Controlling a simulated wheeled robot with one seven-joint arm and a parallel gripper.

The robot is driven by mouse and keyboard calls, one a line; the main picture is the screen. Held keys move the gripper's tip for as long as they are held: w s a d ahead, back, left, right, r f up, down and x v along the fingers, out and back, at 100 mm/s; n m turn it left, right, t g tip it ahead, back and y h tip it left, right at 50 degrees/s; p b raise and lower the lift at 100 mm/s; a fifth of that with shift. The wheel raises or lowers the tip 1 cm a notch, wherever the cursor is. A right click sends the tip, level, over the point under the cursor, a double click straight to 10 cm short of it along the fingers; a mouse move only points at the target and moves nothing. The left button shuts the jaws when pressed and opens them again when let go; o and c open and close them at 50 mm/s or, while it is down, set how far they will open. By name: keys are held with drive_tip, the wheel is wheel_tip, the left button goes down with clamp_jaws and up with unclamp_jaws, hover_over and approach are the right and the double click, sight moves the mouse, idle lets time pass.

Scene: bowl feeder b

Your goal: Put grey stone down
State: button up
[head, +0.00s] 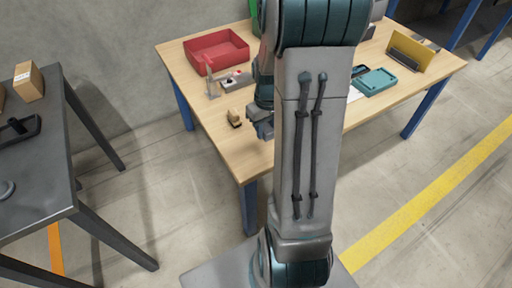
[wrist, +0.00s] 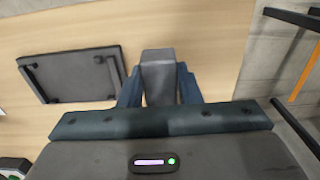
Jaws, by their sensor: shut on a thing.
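The grey stone (wrist: 158,62) is a plain grey block between the two dark blue fingers of my gripper (wrist: 159,88) in the wrist view. My gripper is shut on it, and its far end sticks out past the fingertips. Pale wooden tabletop lies beyond it; I cannot tell whether the stone touches the wood. In the head view my gripper (head: 262,127) is over the near left part of the wooden table (head: 222,135), partly behind my arm. I cannot make out the stone there.
A dark flat tray-like thing (wrist: 72,74) lies left of the stone. In the head view, a small tan and black object (head: 234,118), a grey box with a red button (head: 236,82) and a red bin (head: 216,50) are on the table.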

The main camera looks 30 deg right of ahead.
sight(256, 152)
drive_tip(key=a+f, duration=0.2)
drive_tip(key=a, duration=0.1)
drive_tip(key=shift+w+a, duration=0.1)
drive_tip(key=shift+a, duration=0.05)
drive_tip(key=shift+f+b, duration=0.8)
drive_tip(key=shift+f, duration=1.2)
drive_tip(key=o, duration=1.1)
drive_tip(key=shift+f, duration=0.15)
